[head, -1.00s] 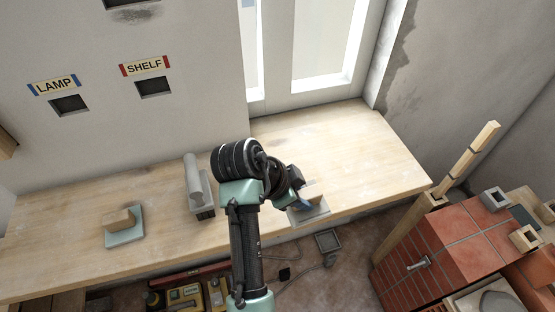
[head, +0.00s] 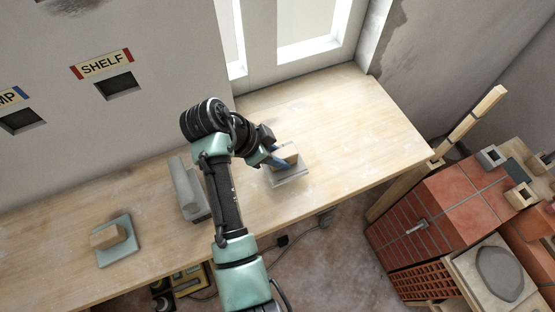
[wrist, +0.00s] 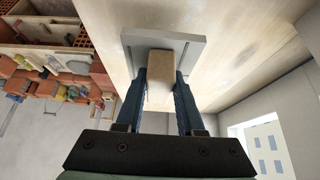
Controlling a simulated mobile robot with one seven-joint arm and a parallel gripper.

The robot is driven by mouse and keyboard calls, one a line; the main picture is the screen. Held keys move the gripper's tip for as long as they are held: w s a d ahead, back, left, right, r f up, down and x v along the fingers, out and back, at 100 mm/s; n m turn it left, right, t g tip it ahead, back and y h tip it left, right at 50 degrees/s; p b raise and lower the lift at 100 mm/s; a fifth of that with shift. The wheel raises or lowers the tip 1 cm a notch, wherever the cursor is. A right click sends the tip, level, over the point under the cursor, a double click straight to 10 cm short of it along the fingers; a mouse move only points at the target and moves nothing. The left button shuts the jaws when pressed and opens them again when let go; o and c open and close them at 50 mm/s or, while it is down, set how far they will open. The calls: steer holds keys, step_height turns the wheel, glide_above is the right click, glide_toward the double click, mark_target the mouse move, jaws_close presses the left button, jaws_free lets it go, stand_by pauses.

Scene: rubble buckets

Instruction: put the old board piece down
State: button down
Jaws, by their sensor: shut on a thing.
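The old board piece (head: 291,176) looks like a flat grey square plate with a wooden block on top. My gripper (head: 273,158) is shut on the wooden block, one blue finger on each side. In the wrist view, the fingers (wrist: 160,90) flank the block (wrist: 160,68), with the grey plate (wrist: 192,50) beyond it. The plate is over the right part of the wooden workbench (head: 350,120), inside its front edge. I cannot tell whether its underside touches the bench.
A similar plate with a wooden block (head: 113,238) sits farther left on the bench. The bench is clear to the right and behind. A red tiled unit (head: 440,205) stands at the right.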

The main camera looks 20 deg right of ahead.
steer(key=shift+f, duration=2)
steer(key=shift+f, duration=0.15)
steer(key=c, duration=0.5)
jaws_free()
